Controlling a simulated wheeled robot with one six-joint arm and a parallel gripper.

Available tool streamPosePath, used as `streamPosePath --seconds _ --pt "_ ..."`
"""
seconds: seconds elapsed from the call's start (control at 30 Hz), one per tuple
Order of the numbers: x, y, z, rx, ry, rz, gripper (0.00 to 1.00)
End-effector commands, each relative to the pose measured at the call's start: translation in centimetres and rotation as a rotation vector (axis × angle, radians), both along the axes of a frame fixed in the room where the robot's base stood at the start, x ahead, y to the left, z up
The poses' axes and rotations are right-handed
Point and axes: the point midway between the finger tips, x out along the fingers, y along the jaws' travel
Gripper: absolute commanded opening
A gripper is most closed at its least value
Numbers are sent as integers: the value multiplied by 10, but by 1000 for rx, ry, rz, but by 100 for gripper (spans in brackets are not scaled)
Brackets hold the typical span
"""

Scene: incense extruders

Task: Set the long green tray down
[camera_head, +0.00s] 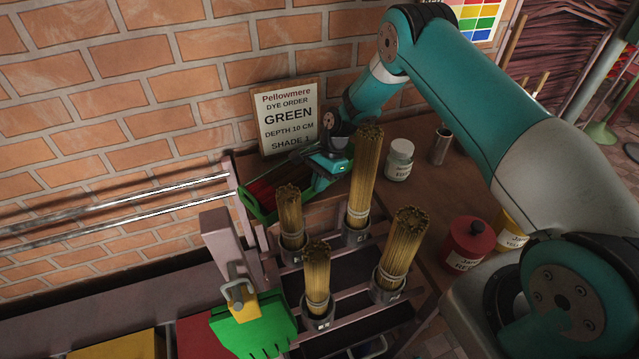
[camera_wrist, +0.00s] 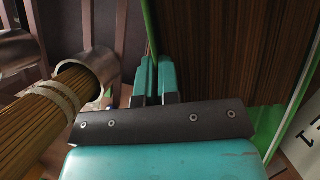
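The long green tray (camera_head: 264,215) lies beside the brick wall, behind the bundles of sticks. Dark reddish-brown striped contents show between its green walls. In the wrist view, its green rim (camera_wrist: 150,32) runs down to my fingers, and its far wall (camera_wrist: 300,92) shows at the right. My gripper (camera_head: 332,163) is at the tray's right end. In the wrist view, my fingers (camera_wrist: 156,78) are close together at the near rim and appear shut on it. My arm hides part of the tray. I cannot tell whether its underside touches the bench.
Several upright stick bundles (camera_head: 363,180) stand in metal cups in front of the tray. A sign (camera_head: 287,118) reading GREEN leans on the wall behind. A white jar (camera_head: 399,160), metal cup (camera_head: 441,147) and red jar (camera_head: 466,242) stand to the right. Metal rails (camera_head: 130,203) extend left.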

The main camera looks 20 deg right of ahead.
Motion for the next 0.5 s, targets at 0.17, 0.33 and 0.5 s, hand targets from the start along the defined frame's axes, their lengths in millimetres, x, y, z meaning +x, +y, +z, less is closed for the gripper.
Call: streamPosePath --seconds 0.17,0.33,0.5 --pt "1 0 -9 1 -5 1 0" --pt "1 0 -9 1 -5 1 0" --pt "0 0 -12 0 -2 1 10"
